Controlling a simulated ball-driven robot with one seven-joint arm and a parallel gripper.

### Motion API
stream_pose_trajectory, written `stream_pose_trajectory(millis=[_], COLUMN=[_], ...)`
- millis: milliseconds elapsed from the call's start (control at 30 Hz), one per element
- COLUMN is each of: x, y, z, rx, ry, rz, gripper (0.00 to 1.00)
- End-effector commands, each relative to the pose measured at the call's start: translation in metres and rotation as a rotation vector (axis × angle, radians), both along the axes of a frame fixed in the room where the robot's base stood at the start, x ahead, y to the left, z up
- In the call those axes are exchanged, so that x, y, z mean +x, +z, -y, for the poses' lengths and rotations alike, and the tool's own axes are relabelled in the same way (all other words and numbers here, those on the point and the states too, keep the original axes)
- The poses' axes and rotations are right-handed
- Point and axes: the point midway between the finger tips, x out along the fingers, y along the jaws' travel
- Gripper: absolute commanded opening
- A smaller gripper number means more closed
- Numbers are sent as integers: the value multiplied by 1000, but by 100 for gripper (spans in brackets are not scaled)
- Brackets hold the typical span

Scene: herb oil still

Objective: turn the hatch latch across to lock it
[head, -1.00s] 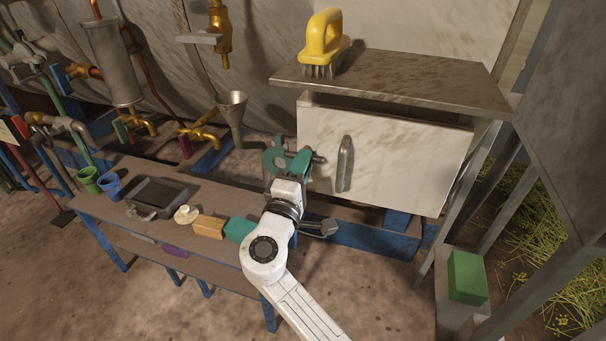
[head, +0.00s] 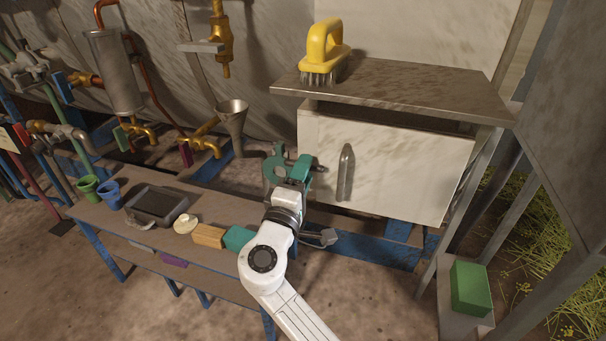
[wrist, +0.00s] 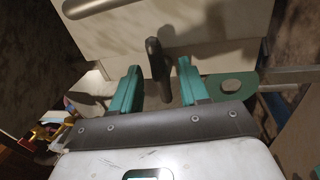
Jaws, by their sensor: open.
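The hatch (head: 400,170) is a pale speckled panel, closed, with an upright grey handle (head: 345,172). The handle also shows at the top of the wrist view (wrist: 92,8). The latch (wrist: 157,62) is a dark, round-ended lever at the hatch's left edge; in the head view its tip (head: 320,169) shows beside my gripper. My gripper (head: 303,166) is open at the hatch's left edge. In the wrist view its teal fingers (wrist: 158,84) stand on either side of the latch, with gaps showing. The latch's base is partly hidden.
A green plate with a hole (wrist: 236,87) lies close by the right finger. A yellow brush (head: 324,50) sits on the ledge (head: 410,85) above the hatch. A low bench (head: 95,207) with cups, a tray and blocks stands left. A metal funnel (head: 232,118) hangs behind.

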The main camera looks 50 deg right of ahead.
Motion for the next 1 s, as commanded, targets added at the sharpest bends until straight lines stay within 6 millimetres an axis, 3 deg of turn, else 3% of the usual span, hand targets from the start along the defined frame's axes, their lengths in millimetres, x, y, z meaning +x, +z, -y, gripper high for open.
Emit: stream_pose_trajectory(millis=[233,700,1000], x=[-3,-29,-35], y=[-2,-17,-22], z=[-8,-83,-100], rx=[0,-1,0], ry=[1,2,-1], rz=[-2,-1,0], gripper=[45,45,45])
